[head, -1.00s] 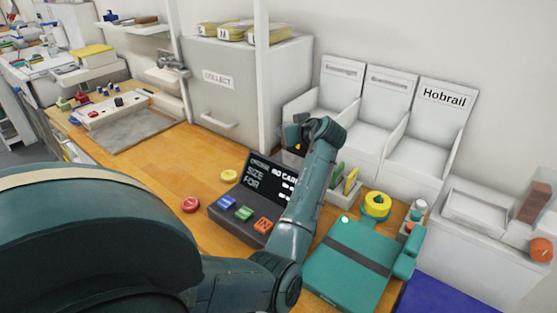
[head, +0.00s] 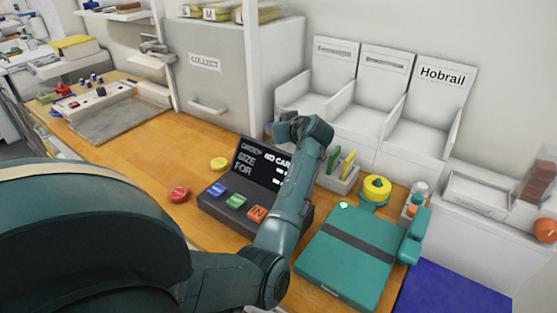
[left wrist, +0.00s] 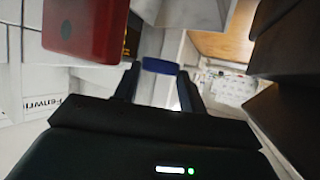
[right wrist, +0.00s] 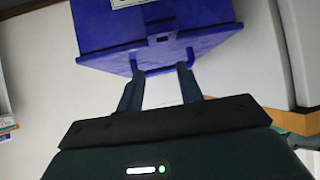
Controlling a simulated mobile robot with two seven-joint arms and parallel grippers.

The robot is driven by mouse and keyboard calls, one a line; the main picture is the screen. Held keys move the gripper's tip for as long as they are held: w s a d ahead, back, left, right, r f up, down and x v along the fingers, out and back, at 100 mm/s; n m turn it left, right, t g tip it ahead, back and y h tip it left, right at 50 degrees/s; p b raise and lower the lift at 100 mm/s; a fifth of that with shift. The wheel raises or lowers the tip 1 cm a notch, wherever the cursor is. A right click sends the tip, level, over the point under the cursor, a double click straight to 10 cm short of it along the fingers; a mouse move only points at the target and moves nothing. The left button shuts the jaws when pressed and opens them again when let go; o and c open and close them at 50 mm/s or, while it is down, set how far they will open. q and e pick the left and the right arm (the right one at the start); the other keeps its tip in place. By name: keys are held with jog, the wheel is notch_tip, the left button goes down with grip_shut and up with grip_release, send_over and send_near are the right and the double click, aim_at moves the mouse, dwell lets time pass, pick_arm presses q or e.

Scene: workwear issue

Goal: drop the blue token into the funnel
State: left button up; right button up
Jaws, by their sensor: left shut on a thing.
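The blue token (left wrist: 160,66) is held between the fingertips of my left gripper (left wrist: 159,74) in the left wrist view. In the head view my left arm reaches over the dark console, and its wrist hides the fingers and the token. My right gripper (right wrist: 160,72) has its fingers apart, close to the edge of a blue container (right wrist: 155,35) in the right wrist view. I cannot make out the funnel with certainty; my left wrist covers the area behind the console.
The console with a screen (head: 262,162) and coloured buttons stands mid-counter. A yellow disc (head: 219,163) and red disc (head: 179,194) lie to its left. A teal case (head: 345,262) is at right, white bins (head: 425,130) behind. A red block (left wrist: 85,28) shows close in the left wrist view.

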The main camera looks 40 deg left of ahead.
pick_arm(q)
jog(key=o, duration=1)
jog(key=shift+o, duration=0.2)
jog(key=shift+d, duration=0.1)
jog(key=b+v, duration=0.1)
jog(key=v, duration=1.2)
jog(key=shift+b, duration=0.4)
jog(key=shift+f, duration=0.15)
